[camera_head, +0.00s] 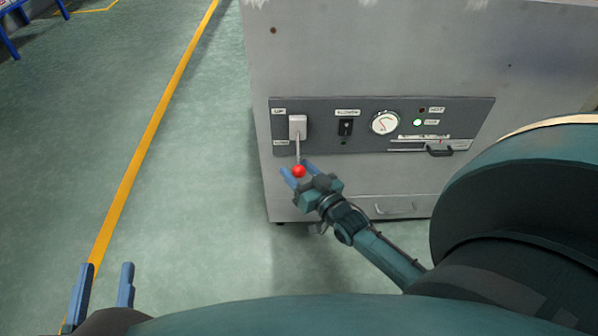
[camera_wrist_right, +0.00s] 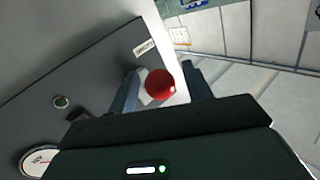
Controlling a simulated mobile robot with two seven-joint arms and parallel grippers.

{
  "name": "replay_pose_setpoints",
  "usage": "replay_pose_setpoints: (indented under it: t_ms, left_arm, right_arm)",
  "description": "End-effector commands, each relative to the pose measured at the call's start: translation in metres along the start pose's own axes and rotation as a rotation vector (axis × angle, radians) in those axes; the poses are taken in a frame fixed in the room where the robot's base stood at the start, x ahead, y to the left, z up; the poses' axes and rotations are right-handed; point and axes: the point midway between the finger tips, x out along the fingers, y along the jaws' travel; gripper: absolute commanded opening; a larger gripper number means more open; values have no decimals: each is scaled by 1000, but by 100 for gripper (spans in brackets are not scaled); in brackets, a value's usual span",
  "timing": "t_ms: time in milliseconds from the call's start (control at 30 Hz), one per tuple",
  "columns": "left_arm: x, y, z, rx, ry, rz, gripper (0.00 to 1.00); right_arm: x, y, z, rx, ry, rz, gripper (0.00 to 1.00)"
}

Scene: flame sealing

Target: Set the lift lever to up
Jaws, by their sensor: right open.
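The lift lever (camera_head: 298,150) hangs down from a white mount on the grey control panel (camera_head: 365,146), and its red ball knob (camera_head: 298,171) is at the low end. Labels beside the mount show UP above and another below. My right gripper (camera_head: 297,172) is open at the knob, with a blue finger on either side. In the right wrist view the knob (camera_wrist_right: 160,84) shows between the two open fingers; whether they touch it cannot be told. My left gripper (camera_head: 103,285) is open and empty over the floor at the lower left.
The panel also carries a blower switch (camera_head: 345,128), a round gauge (camera_head: 385,123), lamps with one lit (camera_head: 417,122), and a slider with a dark handle (camera_head: 440,150). A drawer handle (camera_head: 395,208) is below. Clear green floor (camera_head: 200,200) with a yellow line lies left.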

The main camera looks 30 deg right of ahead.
Motion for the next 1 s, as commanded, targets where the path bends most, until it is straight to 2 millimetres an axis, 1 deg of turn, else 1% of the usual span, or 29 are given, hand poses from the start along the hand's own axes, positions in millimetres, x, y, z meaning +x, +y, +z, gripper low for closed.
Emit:
replay_pose_setpoints:
  t_ms: [67,633,667,867,1000]
  left_arm:
    - [0,0,-1,1,2,0,36]
    - [1,-1,-2,5,4,0,36]
    - [1,-1,-2,5,4,0,36]
    - [1,-1,-2,6,5,0,36]
    - [2,-2,-8,17,6,-1,36]
  right_arm:
    - [0,0,0,0,0,0,48]
    - [0,0,0,0,0,0,2]
    - [0,0,0,0,0,0,0]
    - [-1,0,0,0,0,0,0]
    - [-1,-1,-3,6,-9,1,0]
